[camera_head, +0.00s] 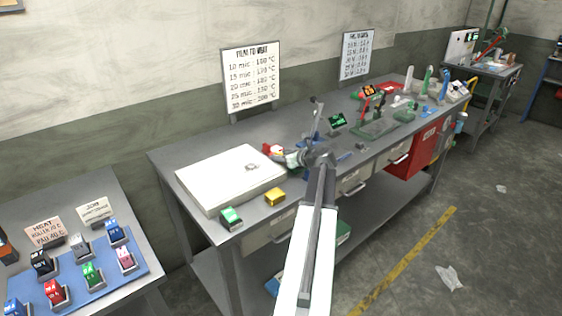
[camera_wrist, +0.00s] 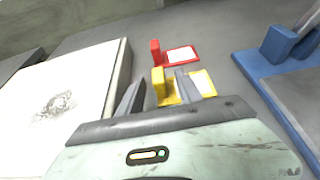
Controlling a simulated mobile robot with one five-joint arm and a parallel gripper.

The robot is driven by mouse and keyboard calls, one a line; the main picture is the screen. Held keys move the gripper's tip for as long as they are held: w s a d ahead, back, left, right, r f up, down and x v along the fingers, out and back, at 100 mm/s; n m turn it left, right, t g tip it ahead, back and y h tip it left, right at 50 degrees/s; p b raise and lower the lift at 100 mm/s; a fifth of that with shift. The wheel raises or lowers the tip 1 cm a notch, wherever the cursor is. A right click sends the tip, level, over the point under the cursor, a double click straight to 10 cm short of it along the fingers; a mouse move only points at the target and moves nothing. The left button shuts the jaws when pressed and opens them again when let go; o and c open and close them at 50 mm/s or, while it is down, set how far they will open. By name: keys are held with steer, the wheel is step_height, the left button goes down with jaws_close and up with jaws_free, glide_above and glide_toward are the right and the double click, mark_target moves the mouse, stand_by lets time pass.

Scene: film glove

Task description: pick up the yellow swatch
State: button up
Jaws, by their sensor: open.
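The yellow swatch (camera_wrist: 159,85) shows in the wrist view as an upright yellow tab with a flat yellow card piece to its right. My gripper (camera_wrist: 160,77) is open, with one dark finger to the left of the tab and the other to its right, in front of the card. The tab appears between the fingers; I cannot tell how far ahead it is. Part of the card is hidden behind the right finger. In the head view my gripper (camera_head: 279,156) is low over the bench, right of the white slab, and mostly hides the swatch.
A red swatch (camera_wrist: 155,53) stands just beyond the yellow one. A white slab (camera_wrist: 92,82) lies close on the left, and a blue stand (camera_wrist: 285,46) on the right. A gold block (camera_head: 275,197) and a green block (camera_head: 231,218) sit at the bench's front edge.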

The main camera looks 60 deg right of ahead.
jaws_close()
steer(key=shift+r, duration=0.1)
step_height(320, 180, up, 10)
steer(key=p, duration=1)
